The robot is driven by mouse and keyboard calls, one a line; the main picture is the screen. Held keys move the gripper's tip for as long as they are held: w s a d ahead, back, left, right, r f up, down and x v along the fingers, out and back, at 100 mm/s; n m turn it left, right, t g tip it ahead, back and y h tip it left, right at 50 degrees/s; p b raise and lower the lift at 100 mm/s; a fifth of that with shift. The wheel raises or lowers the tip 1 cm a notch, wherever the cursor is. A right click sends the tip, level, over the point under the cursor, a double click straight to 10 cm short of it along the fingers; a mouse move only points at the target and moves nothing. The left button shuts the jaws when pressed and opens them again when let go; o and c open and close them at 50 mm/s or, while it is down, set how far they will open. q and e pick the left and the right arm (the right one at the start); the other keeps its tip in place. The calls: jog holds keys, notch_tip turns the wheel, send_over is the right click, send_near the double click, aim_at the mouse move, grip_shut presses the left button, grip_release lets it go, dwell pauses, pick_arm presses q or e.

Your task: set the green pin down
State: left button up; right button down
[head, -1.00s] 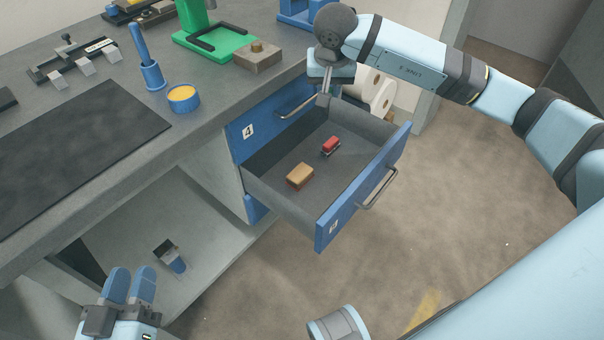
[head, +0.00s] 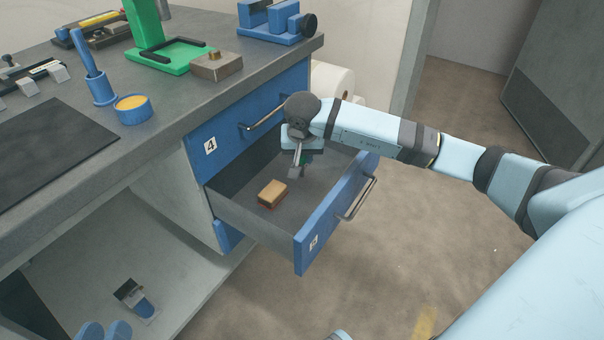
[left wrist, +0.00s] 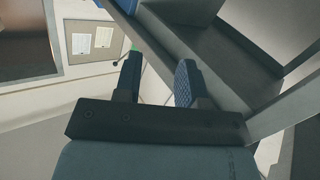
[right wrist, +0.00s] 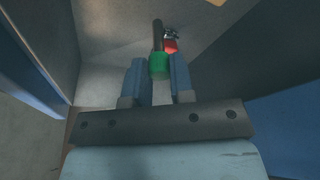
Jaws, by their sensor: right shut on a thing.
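The green pin (right wrist: 159,67) has a green cylindrical part and a darker shaft. My right gripper (right wrist: 160,82) is shut on the green part, and the shaft points away from the fingers. In the head view my right gripper (head: 298,158) is over the inside of the open drawer (head: 330,222), near its far end; the pin is mostly hidden there. I cannot tell whether the pin touches the drawer floor.
A tan block (head: 272,193) lies in the drawer. A red object (right wrist: 170,46) lies close beyond the pin in the right wrist view. The drawer's walls surround the right gripper. The closed drawer marked 4 (head: 228,140) and the bench top (head: 165,140) are to the left.

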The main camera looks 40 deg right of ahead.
aim_at(302, 164)
notch_tip(302, 164, down, 4)
jog(key=shift+b, duration=0.75)
jog(key=shift+f, duration=0.4)
jog(key=shift+r, duration=0.1)
jog(key=c, duration=1)
grip_release()
pick_arm(q)
jog(key=shift+w+a+f+m+t, duration=0.1)
jog(key=shift+w+a+m+t, duration=0.2)
jog(key=shift+w+m, duration=0.15)
